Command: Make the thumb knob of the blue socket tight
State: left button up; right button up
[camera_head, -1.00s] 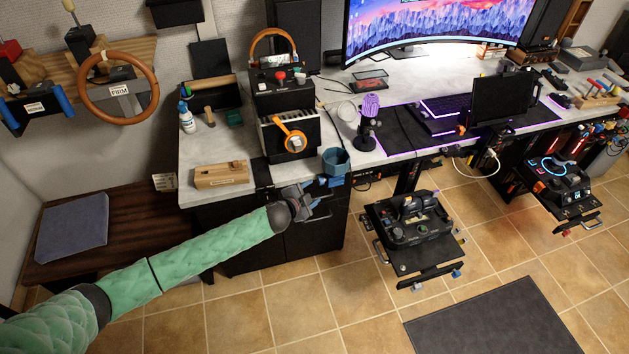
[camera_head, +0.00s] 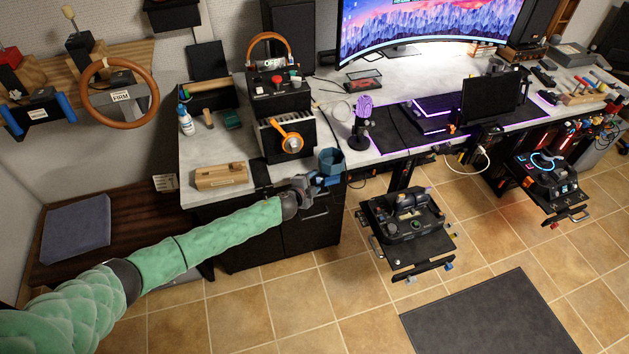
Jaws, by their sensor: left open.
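The blue socket (camera_head: 331,161) is a cup-like holder at the front edge of the white desk, left of the microphone. Blue parts of its mount show just below the desk edge. The thumb knob is too small and too covered by my gripper to make out. My left gripper (camera_head: 314,187) is open, just below and left of the socket, close against its lower mount. I cannot tell whether the fingers touch or surround the knob. My right gripper is not in view.
A wooden block (camera_head: 221,177) lies on the desk's left corner. A black throttle box with an orange lever (camera_head: 287,138) stands behind the socket. A dark cabinet (camera_head: 312,228) is below my gripper. A black control unit (camera_head: 407,222) sits lower right. Tiled floor is open in front.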

pick_arm(q)
jog(key=shift+w+d+f, duration=0.1)
jog(key=shift+w+d, duration=0.05)
jog(key=shift+w, duration=0.15)
jog(key=c, duration=1)
jog(key=shift+f, duration=0.1)
